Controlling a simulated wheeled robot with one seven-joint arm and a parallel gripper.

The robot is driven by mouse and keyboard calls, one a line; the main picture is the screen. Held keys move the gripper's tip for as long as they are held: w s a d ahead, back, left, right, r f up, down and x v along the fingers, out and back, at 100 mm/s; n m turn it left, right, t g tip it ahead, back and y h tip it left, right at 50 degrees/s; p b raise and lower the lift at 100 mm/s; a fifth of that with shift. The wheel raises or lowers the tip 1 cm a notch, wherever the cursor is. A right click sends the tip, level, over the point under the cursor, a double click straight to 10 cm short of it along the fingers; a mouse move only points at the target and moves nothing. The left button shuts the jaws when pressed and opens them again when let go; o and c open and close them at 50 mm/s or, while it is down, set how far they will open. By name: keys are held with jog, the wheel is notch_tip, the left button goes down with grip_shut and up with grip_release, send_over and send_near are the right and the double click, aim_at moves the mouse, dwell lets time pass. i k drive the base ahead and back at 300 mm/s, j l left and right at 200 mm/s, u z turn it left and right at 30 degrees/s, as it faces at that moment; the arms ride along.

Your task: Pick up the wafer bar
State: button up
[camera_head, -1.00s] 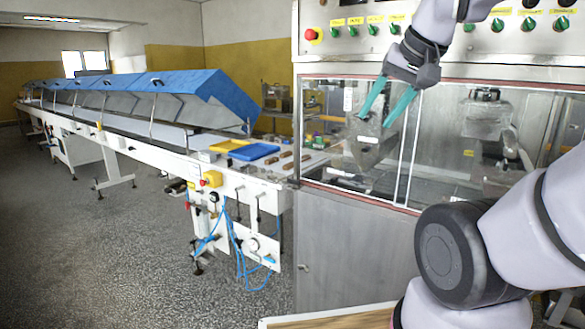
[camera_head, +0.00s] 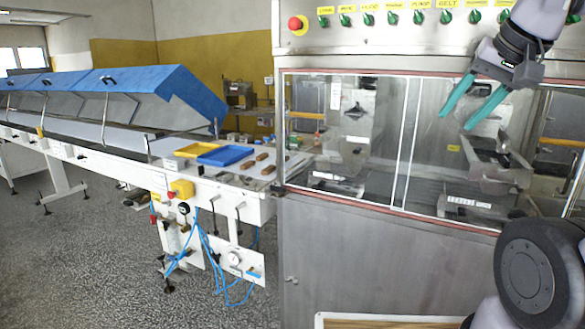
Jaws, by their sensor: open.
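Small brown bars lie on the end of the conveyor at the left of the machine; one bar (camera_head: 263,157) is farther back, another (camera_head: 247,165) is to its left, and a third (camera_head: 268,170) is nearer. I cannot tell from this distance which one is the wafer bar. My gripper (camera_head: 455,122) is at the upper right, in front of the machine's glass. Its two teal fingers are apart, with nothing between them, and it is far from the bars.
A blue tray (camera_head: 225,156) and a yellow tray (camera_head: 195,150) sit beside the bars. The large enrober cabinet (camera_head: 380,260) fills the middle and right. Grey floor (camera_head: 90,260) is open at the left.

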aim_at(271, 168)
jog(key=i+j+z, duration=0.15)
jog(key=j+z, duration=0.15)
jog(key=j, duration=0.5)
jog(key=j+z, duration=0.3)
jog(key=j, duration=0.5)
jog(key=j+z, duration=0.2)
jog(key=j, duration=3.4)
jog(key=i, duration=0.05)
